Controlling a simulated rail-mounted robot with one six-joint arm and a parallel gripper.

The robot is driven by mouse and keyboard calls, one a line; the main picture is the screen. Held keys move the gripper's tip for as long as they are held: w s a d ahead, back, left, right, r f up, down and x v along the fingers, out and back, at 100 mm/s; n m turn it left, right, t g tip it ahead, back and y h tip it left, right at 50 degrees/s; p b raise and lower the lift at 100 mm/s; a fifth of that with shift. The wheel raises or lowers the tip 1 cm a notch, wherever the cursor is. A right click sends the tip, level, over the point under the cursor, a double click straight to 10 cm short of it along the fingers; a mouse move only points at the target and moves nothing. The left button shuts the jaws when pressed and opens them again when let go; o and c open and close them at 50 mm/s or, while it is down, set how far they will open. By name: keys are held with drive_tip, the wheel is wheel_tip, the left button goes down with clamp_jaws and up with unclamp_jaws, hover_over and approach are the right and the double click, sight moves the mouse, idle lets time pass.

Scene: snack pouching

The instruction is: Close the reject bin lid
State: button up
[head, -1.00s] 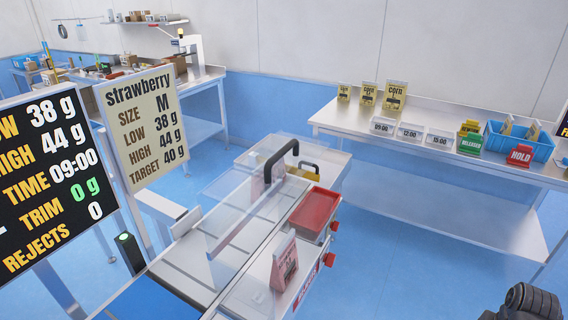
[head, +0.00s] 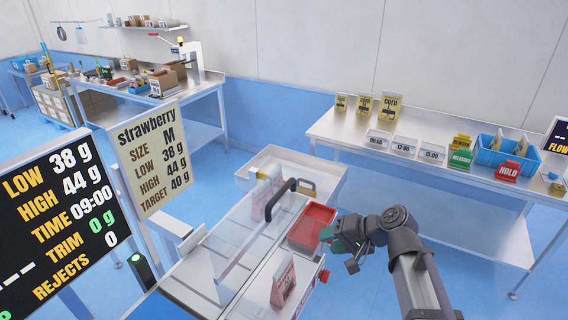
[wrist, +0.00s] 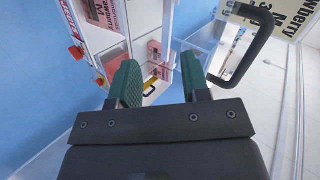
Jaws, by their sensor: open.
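A red open-topped bin (head: 312,226) sits on the right side of the weighing machine. A pale box (head: 275,155) stands at the machine's far end, with a yellow-and-black handle (head: 306,187) near it; the handle also shows in the wrist view (wrist: 152,84). I cannot tell for sure which part is the reject bin lid. A clear cover with a black handle (head: 281,198) stands over the machine; that handle is large at upper right in the wrist view (wrist: 262,35). My gripper (head: 330,238) has green fingers, is open and empty, just right of the red bin.
Pink pouches stand on the machine, one in front (head: 283,285). A red knob (head: 324,276) sticks out of its right side. A steel table (head: 440,150) with pouches, labels and a blue crate (head: 505,155) stands at the right. Strawberry sign (head: 150,160) at left. Blue floor lies between.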

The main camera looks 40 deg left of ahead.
sight(284, 192)
drive_tip(key=w+a+r+m+y+b, duration=0.1)
drive_tip(key=w+a+r+m+y, duration=0.2)
drive_tip(key=a+r+y, duration=0.4)
drive_tip(key=shift+t+h, duration=0.3)
drive_tip(key=shift+h, duration=0.4)
drive_tip(key=x, duration=0.3)
drive_tip(key=b+x, duration=0.1)
drive_tip(key=x, duration=0.3)
drive_tip(key=r+b+x, duration=0.1)
drive_tip(key=x, duration=0.2)
drive_tip(key=shift+w+a+f, duration=0.1)
drive_tip(key=shift+a, duration=0.2)
clamp_jaws()
drive_tip(key=shift+d, duration=0.1)
